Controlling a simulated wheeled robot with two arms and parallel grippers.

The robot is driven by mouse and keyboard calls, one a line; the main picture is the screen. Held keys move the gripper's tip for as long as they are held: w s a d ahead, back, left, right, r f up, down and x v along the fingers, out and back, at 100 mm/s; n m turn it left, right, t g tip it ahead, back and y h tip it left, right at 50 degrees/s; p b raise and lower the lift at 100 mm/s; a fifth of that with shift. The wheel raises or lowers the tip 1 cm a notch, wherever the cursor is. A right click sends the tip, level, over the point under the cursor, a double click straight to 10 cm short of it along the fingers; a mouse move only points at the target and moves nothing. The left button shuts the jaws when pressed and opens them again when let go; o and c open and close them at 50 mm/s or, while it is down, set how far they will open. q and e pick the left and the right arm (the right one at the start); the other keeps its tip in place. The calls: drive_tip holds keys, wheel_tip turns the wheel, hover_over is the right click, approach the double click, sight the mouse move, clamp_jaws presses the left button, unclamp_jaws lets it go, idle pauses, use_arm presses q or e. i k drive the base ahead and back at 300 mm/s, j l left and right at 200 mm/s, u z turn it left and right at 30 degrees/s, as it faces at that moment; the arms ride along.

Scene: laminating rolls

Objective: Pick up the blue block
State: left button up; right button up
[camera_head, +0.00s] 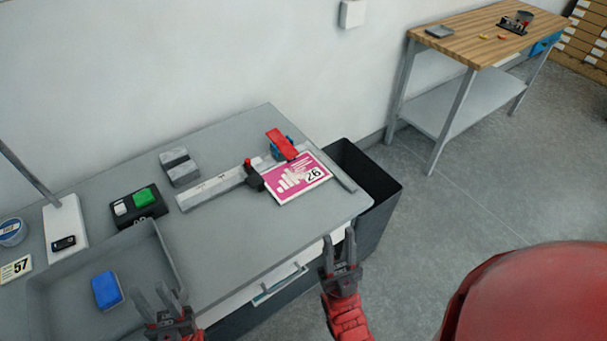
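The blue block (107,290) lies flat in the grey tray (62,272) at the front left of the grey desk. My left gripper (160,298) is open and empty, near the tray's right front part, to the right of the block and apart from it. My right gripper (339,245) is open and empty, in front of the desk's front right edge, far from the block.
On the desk (231,239) are a pink card (284,186), a trimmer with a red handle (281,144), a black box with a green button (140,203) and a grey block (179,167). A dark bin (376,213) stands right of the desk.

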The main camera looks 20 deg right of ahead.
sight(107, 291)
drive_tip(key=j+u, duration=0.1)
drive_tip(key=u, duration=0.6)
drive_tip(key=i+j+u, duration=0.1)
drive_tip(key=u, duration=0.3)
